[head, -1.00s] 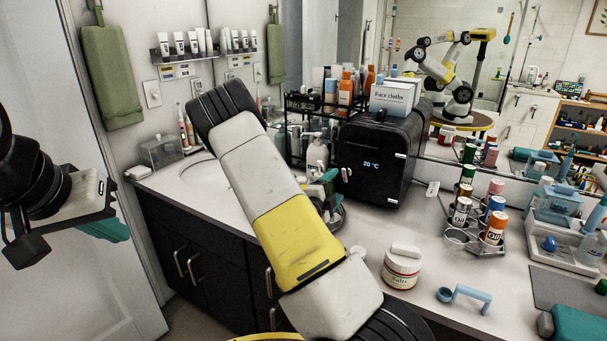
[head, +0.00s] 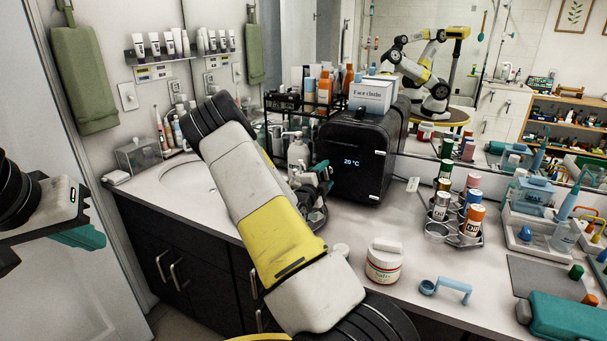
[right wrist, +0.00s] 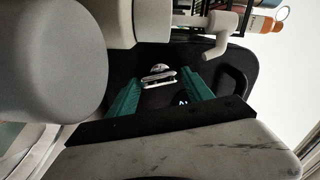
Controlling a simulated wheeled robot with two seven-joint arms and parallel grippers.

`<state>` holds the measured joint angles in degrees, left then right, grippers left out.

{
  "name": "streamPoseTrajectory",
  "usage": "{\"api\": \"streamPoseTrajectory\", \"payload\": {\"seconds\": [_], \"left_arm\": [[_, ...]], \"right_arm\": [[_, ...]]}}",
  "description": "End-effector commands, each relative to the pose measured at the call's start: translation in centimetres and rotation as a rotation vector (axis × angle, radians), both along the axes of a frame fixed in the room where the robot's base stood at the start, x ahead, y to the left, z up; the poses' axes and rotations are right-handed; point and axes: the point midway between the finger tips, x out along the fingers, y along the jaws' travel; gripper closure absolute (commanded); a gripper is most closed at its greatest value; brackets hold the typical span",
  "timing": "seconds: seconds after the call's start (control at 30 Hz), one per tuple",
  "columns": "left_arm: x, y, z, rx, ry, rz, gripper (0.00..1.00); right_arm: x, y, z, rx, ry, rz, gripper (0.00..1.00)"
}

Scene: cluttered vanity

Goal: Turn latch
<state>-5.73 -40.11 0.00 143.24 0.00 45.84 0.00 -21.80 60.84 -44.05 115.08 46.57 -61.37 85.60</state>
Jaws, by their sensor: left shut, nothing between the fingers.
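The black cabinet (head: 352,170) with a "20 °C" display stands on the counter. Small silver fittings show at the right side of its front, one upper (head: 380,153) and one lower (head: 374,197). In the right wrist view, a silver latch-like fitting (right wrist: 159,78) lies on a dark surface, in the gap between my right fingers and beyond them. My right gripper (right wrist: 165,88) is open and empty, with two teal fingers. In the head view it (head: 321,173) is left of the cabinet, partly hidden. My left gripper (head: 82,237) is shut and empty at the far left, off the counter.
A white pump bottle (head: 298,153) stands close to my right gripper; a pump spout (right wrist: 215,42) shows in the wrist view. Face cloths (head: 371,95) sit on the cabinet.

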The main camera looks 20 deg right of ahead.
Motion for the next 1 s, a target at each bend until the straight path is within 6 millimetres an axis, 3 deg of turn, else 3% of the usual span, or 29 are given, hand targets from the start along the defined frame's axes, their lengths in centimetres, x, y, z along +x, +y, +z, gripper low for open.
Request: {"api": "streamPoseTrajectory", "payload": {"seconds": [0.03, 0.23, 0.67, 1.0], "left_arm": [[0.00, 0.00, 0.00, 0.000, 0.000, 0.000, 1.00], [0.00, 0.00, 0.00, 0.000, 0.000, 0.000, 1.00], [0.00, 0.00, 0.00, 0.000, 0.000, 0.000, 1.00], [0.00, 0.00, 0.00, 0.000, 0.000, 0.000, 1.00]], "right_arm": [[0.00, 0.01, 0.00, 0.000, 0.000, 0.000, 0.53], [-0.01, 0.03, 0.01, 0.000, 0.000, 0.000, 0.90], [-0.01, 0.03, 0.04, -0.068, 0.079, 0.000, 0.90], [0.00, 0.05, 0.13, -0.255, 0.298, 0.001, 0.90]]}}
